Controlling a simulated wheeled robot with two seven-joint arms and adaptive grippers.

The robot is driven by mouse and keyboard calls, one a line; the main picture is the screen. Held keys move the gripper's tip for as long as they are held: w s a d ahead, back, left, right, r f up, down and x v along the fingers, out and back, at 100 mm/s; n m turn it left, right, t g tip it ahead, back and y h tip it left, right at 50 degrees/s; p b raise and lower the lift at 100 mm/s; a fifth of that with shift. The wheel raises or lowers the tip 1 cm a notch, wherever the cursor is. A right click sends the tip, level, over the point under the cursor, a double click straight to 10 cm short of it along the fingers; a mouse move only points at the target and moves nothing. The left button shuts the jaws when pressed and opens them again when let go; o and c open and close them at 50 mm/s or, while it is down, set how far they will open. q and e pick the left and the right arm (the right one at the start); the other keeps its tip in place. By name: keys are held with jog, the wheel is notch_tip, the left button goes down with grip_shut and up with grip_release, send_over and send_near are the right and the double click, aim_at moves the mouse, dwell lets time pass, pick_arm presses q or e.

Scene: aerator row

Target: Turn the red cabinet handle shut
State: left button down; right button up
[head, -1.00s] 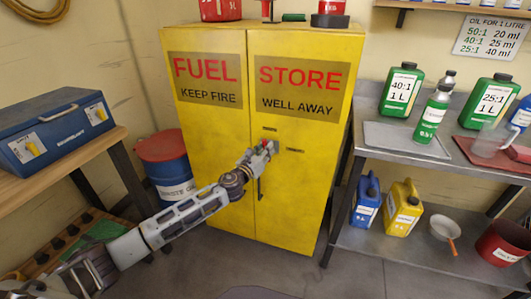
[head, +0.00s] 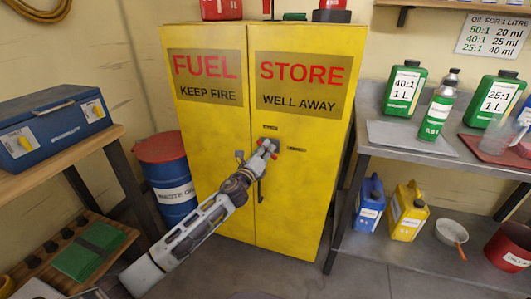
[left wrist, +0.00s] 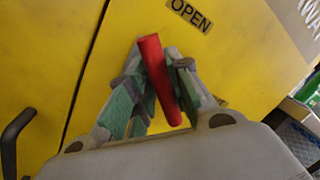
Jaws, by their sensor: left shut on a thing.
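The red handle (left wrist: 158,78) is on the front of the yellow cabinet (head: 300,195). In the left wrist view it is a red bar, slightly tilted, with its upper end left of the OPEN label (left wrist: 190,15). My left gripper (left wrist: 155,85) is shut on it, with a finger on each side. In the head view my left gripper (head: 268,148) hides most of the handle, and only bits of red show. Both cabinet doors look closed. My right gripper is not in view.
A black door pull (head: 261,190) is just below my gripper. A blue drum (head: 172,190) stands left of the cabinet. A workbench with a blue toolbox (head: 55,128) is at the left. A metal bench (head: 400,153) with bottles stands at the right.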

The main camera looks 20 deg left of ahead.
pick_arm(q)
jog(key=n+y+b, duration=0.1)
jog(key=n, duration=0.3)
jog(key=shift+d+f, duration=0.1)
jog(key=n+y+b, duration=0.1)
jog(key=n, duration=0.3)
jog(key=shift+t, duration=0.4)
jog(key=shift+n+y, duration=0.3)
jog(key=shift+n, duration=0.7)
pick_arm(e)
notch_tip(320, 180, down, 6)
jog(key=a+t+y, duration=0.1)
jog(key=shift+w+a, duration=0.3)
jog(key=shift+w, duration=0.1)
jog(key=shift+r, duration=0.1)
pick_arm(q)
jog(key=c, duration=1.3)
grip_release()
jog(key=shift+c, duration=0.2)
jog(key=shift+f, duration=0.1)
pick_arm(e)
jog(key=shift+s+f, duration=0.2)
pick_arm(q)
jog(key=shift+s, duration=0.2)
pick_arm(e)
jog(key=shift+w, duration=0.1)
